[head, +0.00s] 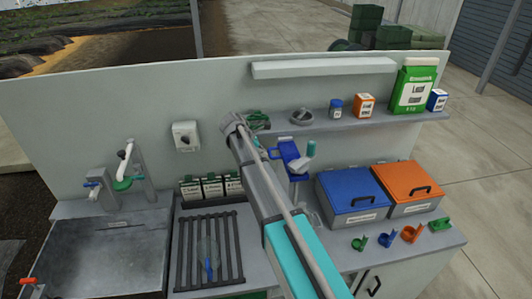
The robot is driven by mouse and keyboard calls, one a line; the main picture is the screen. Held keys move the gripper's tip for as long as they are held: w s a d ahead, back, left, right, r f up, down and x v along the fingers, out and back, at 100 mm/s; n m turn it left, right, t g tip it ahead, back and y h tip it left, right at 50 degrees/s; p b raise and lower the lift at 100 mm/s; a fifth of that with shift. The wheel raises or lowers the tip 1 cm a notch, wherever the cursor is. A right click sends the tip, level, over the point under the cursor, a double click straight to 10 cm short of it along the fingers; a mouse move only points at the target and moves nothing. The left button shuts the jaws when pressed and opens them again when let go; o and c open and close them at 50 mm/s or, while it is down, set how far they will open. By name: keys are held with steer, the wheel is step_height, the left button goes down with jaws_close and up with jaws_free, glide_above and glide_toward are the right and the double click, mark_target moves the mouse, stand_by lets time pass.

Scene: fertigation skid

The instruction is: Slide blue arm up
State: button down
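A blue arm-like part (287,156) stands above the worktop near the middle of the picture, just right of my arm. A short grey post shows below it. A pale cylinder with a green-teal body is at its right side; I cannot tell whether they are joined. My arm crosses the picture from the bottom edge up to a grey joint left of the blue part. My gripper cannot be made out, so its state and any contact with the blue part do not show. My arm hides part of the worktop beside the post.
A blue box (351,194) and an orange box (409,186) stand right of the post. Small coloured holders (411,234) line the front edge. A shelf (395,119) with containers hangs above. A black rack (209,250) and a sink (105,255) are at left.

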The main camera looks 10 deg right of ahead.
steer(key=shift+d+r, duration=0.2)
steer(key=shift+d, duration=0.05)
steer(key=shift+f, duration=0.15)
step_height(320, 180, down, 4)
steer(key=a+b, duration=0.1)
steer(key=b, duration=0.4)
steer(key=p+v, duration=0.8)
steer(key=v, duration=0.2)
steer(key=shift+a, duration=0.2)
stand_by(0.4)
steer(key=shift+f, duration=0.1)
stand_by(0.4)
